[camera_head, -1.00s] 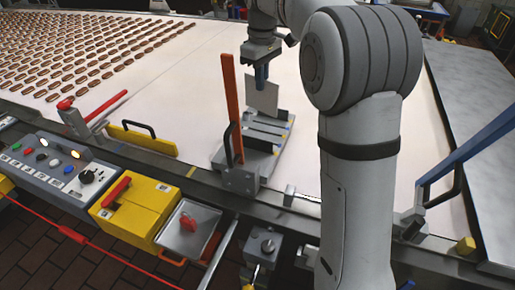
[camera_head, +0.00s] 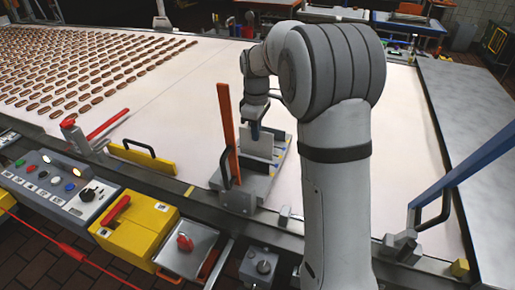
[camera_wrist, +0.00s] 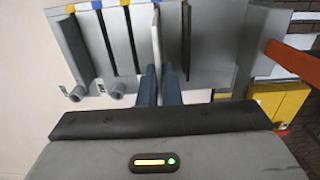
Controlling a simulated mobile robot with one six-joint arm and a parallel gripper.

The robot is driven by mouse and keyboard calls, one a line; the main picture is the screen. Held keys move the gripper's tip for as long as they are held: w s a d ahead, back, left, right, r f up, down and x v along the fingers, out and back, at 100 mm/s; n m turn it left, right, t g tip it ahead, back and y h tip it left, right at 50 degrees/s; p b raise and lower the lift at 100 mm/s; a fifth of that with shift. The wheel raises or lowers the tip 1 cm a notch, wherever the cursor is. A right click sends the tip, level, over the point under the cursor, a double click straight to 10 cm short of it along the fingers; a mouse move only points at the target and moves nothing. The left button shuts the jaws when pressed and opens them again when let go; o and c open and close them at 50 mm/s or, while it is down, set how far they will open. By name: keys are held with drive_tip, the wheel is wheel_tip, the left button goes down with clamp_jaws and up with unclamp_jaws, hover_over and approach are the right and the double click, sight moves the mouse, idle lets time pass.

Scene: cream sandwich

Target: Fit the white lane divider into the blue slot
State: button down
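My gripper (camera_wrist: 157,85) is shut on the white lane divider (camera_head: 258,146), with its dark blue fingers on either side of the plate. The divider stands upright over the grey slotted block (camera_head: 250,184). In the wrist view the divider (camera_wrist: 155,38) shows nearly edge-on, among the block's dark slots. Blue and yellow marks sit along the block's edge, including a blue mark (camera_wrist: 97,4) left of the divider. The divider's lower edge is at or close to the block's top. I cannot tell whether it is inside a slot.
An orange-red upright bar (camera_head: 228,130) stands just left of the block. A yellow guard with a black handle (camera_head: 143,159) lies further left. A blue bar (camera_head: 470,155) slants up at the right. Rows of brown sandwiches (camera_head: 85,65) cover the belt's far left.

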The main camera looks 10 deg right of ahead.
hover_over(257, 157)
drive_tip(key=shift+w+f, duration=0.15)
drive_tip(key=shift+f, duration=2.8)
drive_tip(key=c, duration=1.6)
unclamp_jaws()
